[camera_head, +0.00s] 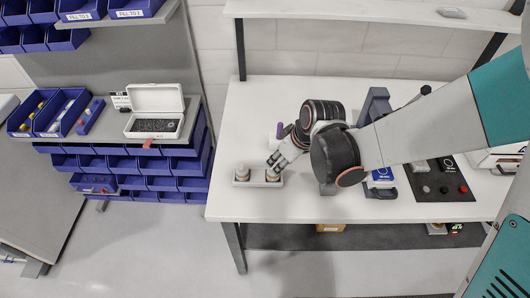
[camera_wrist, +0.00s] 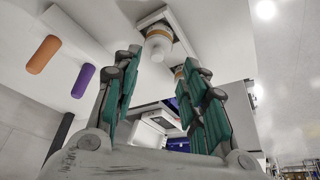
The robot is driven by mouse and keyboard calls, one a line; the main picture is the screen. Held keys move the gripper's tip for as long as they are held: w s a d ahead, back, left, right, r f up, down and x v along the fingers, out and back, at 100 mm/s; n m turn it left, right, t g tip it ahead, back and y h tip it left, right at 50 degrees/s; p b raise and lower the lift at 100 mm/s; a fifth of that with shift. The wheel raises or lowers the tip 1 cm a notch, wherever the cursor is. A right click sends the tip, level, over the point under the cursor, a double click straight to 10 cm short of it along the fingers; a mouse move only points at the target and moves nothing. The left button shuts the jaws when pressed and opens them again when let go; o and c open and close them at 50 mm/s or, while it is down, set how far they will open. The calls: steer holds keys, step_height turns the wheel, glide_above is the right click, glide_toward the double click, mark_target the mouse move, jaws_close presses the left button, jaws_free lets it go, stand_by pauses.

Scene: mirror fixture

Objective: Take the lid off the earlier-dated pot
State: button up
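Two small whitish pots stand upright side by side on a pale tray (camera_head: 257,183) near the table's left front edge: a left pot (camera_head: 242,173) and a right pot (camera_head: 271,175). Any dates on them are too small to read. My gripper (camera_head: 275,164) is at the right pot, partly covering its top; I cannot tell whether it touches. In the wrist view my gripper (camera_wrist: 163,62) has its fingers spread with nothing clearly between them. One pot (camera_wrist: 158,38) with a tan band shows just beyond the fingertips. The other pot (camera_wrist: 179,72) is mostly hidden behind the right finger.
A purple cylinder (camera_wrist: 83,80) and an orange cylinder (camera_wrist: 42,54) are on the white table (camera_head: 225,205). A dark panel with knobs (camera_head: 442,185) lies at the right. A shelf (camera_head: 350,10) spans the back. Blue bins and an open white case (camera_head: 156,100) stand left, beyond a gap.

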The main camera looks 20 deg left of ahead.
mark_target(274, 166)
steer(key=shift+w+b+x, duration=0.15)
steer(key=shift+b+x, duration=0.6)
steer(key=shift+x, duration=0.9)
steer(key=shift+w+b+x, duration=0.2)
steer(key=shift+b+x, duration=0.5)
steer(key=shift+x, duration=0.95)
steer(key=shift+a+r, duration=0.15)
steer(key=shift+c, duration=0.6)
steer(key=c, duration=0.7)
